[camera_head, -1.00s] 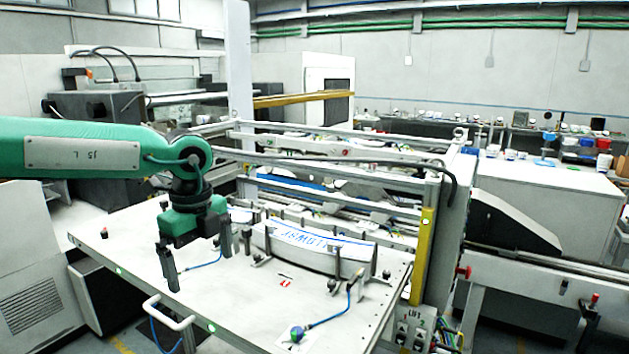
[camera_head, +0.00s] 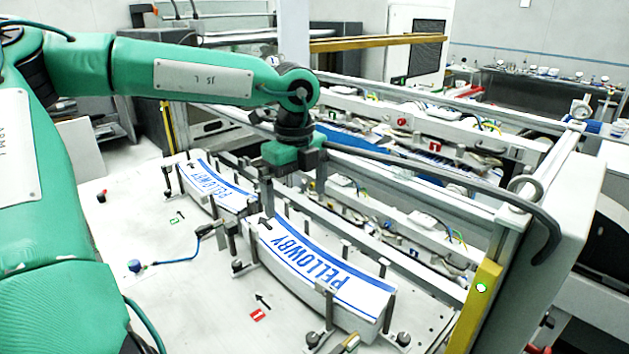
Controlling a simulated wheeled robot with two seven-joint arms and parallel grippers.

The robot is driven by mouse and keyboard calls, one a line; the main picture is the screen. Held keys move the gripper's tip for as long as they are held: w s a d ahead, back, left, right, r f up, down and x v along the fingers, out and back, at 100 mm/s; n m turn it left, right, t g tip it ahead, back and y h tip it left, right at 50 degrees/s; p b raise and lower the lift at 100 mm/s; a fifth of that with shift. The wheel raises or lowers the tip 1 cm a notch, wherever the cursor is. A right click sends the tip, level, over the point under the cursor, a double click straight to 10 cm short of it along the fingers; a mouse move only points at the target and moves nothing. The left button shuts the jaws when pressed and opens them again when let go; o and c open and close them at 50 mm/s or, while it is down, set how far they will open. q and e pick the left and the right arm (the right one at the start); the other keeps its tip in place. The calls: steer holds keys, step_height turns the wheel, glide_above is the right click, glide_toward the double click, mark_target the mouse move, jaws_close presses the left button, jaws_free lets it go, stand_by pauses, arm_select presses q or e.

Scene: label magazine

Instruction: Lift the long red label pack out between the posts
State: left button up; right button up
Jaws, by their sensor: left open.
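No pack that is red itself shows. A long curved white pack with blue stripes and blue "PELLOWBY" print (camera_head: 322,270) lies on the table between short upright posts, beside a red marker (camera_head: 258,315). A second, similar pack (camera_head: 217,188) lies farther left, near a green marker (camera_head: 175,219). My left gripper (camera_head: 294,198) points down with its fingers apart and empty. In the picture it is at the far left end of the nearer pack; its exact height above the pack is hard to tell. My right gripper is not in view.
A metal frame with rails (camera_head: 430,205) and a dark bent hose runs behind the packs. A yellow post (camera_head: 478,300) stands at the right. Dark clamp knobs sit around the packs. A blue cable (camera_head: 175,261) lies on the white table (camera_head: 180,310), whose near left part is mostly clear.

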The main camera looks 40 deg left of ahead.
mark_target(297, 251)
arm_select(q)
steer(key=f+b, duration=0.1)
steer(key=f, duration=0.3)
steer(key=f+b, duration=0.1)
steer(key=f, duration=0.3)
steer(key=f+b, duration=0.1)
steer(key=f, duration=0.3)
steer(key=shift+s+f, duration=0.2)
steer(key=shift+s, duration=0.1)
steer(key=shift+f+b, duration=0.3)
steer(key=shift+f, duration=0.2)
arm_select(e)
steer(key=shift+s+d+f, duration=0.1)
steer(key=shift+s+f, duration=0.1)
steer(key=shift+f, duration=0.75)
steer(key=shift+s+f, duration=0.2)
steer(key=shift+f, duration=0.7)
arm_select(q)
steer(key=c, duration=1.2)
steer(key=shift+w+r, duration=0.1)
steer(key=shift+r, duration=0.3)
step_height(297, 251, up, 12)
steer(key=p, duration=0.3)
steer(key=shift+r, duration=0.2)
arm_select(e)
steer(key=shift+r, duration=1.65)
